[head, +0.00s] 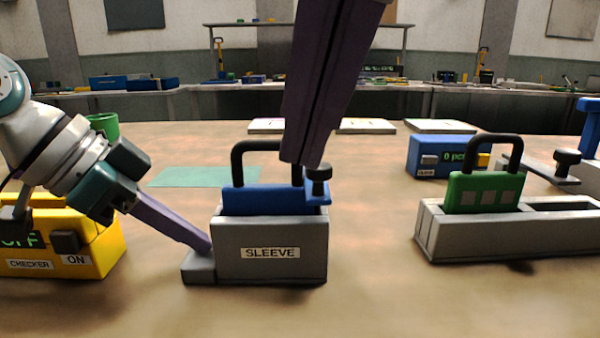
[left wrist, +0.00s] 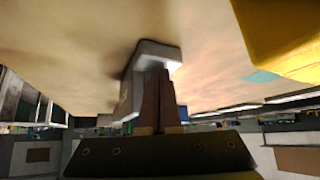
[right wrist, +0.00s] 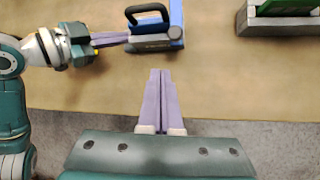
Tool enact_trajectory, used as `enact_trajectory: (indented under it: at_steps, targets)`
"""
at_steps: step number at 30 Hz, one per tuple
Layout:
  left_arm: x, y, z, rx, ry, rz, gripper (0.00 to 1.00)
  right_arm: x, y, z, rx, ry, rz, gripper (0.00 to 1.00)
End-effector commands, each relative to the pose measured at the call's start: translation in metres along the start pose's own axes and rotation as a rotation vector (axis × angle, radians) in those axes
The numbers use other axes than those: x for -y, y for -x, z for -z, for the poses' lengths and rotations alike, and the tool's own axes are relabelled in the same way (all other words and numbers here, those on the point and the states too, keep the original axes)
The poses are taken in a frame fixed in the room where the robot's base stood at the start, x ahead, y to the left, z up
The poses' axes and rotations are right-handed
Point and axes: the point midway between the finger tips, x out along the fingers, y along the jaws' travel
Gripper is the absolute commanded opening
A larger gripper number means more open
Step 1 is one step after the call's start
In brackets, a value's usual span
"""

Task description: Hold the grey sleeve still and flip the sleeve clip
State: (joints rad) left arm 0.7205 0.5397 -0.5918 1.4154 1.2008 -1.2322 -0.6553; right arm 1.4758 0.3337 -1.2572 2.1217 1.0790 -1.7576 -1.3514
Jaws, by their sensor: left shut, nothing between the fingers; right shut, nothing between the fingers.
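The grey sleeve (head: 270,268), labelled SLEEVE, stands on the table with a blue block with a black handle (head: 237,160) in it. A dark knob on a blue arm (head: 318,188), which looks like the sleeve clip, sits at its top right. My left gripper (head: 208,248) is shut and empty, its tips at the low grey step on the sleeve's left; contact is likely but not certain. The left wrist view shows its fingers (left wrist: 158,80) against grey. My right gripper (head: 304,164) is shut and empty, hiding part of the handle. The right wrist view shows its fingers (right wrist: 160,75) short of the sleeve (right wrist: 155,42).
A yellow checker box (head: 100,262) stands left, close to my left arm. A long grey holder (head: 480,245) with a green handled block (head: 470,192) stands right. A blue counter box (head: 425,157) is behind it. Table between sleeve and holder is clear.

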Motion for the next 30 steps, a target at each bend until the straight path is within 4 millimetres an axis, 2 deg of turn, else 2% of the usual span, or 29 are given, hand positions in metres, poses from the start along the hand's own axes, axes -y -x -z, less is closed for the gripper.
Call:
enact_trajectory:
  at_steps: [4,8,14,24,30]
  targets:
    - [-0.001,-0.002,-0.005,0.012,0.003,-0.003,0.00,0.005,0.015,0.010,-0.042,0.065,0.097,0.00]
    - [-0.001,-0.002,-0.005,0.012,0.003,-0.003,0.00,0.009,0.017,0.014,-0.060,0.084,0.135,0.00]
    - [-0.001,-0.002,-0.005,0.012,0.003,-0.003,0.00,0.014,-0.009,0.017,-0.066,0.085,0.141,0.00]
    - [-0.001,-0.002,-0.005,0.012,0.003,-0.003,0.00,0.024,-0.080,0.020,-0.065,0.085,0.139,0.00]
    - [-0.001,-0.002,-0.005,0.012,0.003,-0.003,0.00,0.019,-0.071,-0.009,-0.059,0.084,0.135,0.00]
